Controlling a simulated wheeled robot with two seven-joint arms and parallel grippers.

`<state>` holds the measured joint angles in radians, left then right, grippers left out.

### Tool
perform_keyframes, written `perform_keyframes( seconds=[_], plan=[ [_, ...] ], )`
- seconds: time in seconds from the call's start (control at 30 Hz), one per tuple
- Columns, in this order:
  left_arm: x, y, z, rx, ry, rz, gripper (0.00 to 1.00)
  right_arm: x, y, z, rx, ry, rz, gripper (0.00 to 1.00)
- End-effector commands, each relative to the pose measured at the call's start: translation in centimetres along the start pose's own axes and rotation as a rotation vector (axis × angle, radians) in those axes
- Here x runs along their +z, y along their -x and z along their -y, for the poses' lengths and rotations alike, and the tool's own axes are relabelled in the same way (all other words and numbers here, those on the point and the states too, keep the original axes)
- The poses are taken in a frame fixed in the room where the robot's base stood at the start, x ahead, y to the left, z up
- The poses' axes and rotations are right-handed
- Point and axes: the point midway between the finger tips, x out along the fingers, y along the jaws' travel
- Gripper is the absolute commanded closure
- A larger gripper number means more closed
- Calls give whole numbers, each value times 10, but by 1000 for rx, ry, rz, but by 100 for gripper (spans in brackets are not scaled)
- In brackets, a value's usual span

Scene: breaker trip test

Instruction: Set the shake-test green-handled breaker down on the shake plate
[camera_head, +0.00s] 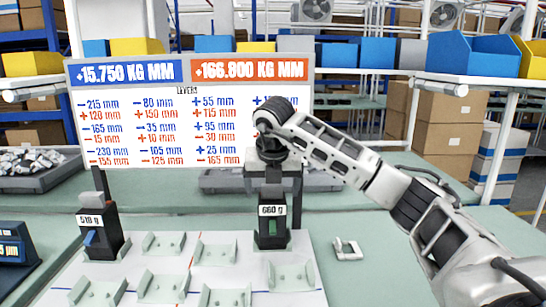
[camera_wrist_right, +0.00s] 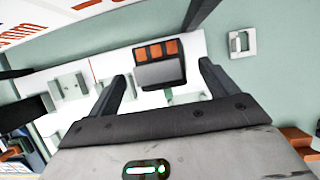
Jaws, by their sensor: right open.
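A dark breaker with a "660 g" label (camera_head: 272,211) stands upright at the back right of a white board (camera_head: 235,252). A small green part shows low on its front. My right gripper (camera_head: 271,178) is directly above it, pointing down. In the right wrist view, the breaker (camera_wrist_right: 160,73), with orange patches on one end, lies between the spread fingers of my open right gripper (camera_wrist_right: 163,82), with gaps on both sides. Whether its base touches the board is hard to tell. My left gripper is not in view.
A "510 g" breaker with a blue handle (camera_head: 91,238) stands at the board's left. Several empty grey cradles (camera_head: 163,287) cover the board. A small light bracket (camera_head: 347,249) lies on the green table to the right. A sign (camera_head: 190,118) stands behind.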

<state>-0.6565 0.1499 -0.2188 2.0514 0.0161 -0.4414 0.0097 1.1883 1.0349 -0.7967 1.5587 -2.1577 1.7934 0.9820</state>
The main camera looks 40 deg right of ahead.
Motion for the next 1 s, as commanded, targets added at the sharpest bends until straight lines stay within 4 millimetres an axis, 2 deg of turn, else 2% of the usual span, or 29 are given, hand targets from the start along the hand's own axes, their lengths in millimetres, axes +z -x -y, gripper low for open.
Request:
perform_keyframes(
  seconds=[0.03, 0.23, 0.3, 0.43, 0.63, 1.0],
  plan=[
    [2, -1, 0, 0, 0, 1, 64, 1, 15, -1, 6, 1, 6, 15],
    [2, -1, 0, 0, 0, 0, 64, 1, 64, -1, 6, 2, 5, 15],
    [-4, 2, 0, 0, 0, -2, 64, 2, 82, 0, 4, 0, 6, 15],
    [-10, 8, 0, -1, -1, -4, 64, 2, 105, 0, 2, 1, 6, 15],
    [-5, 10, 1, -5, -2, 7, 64, 1, 118, 0, 2, 0, 4, 15],
    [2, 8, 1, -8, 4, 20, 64, 0, 118, 0, 2, 0, 2, 15]
  ],
)
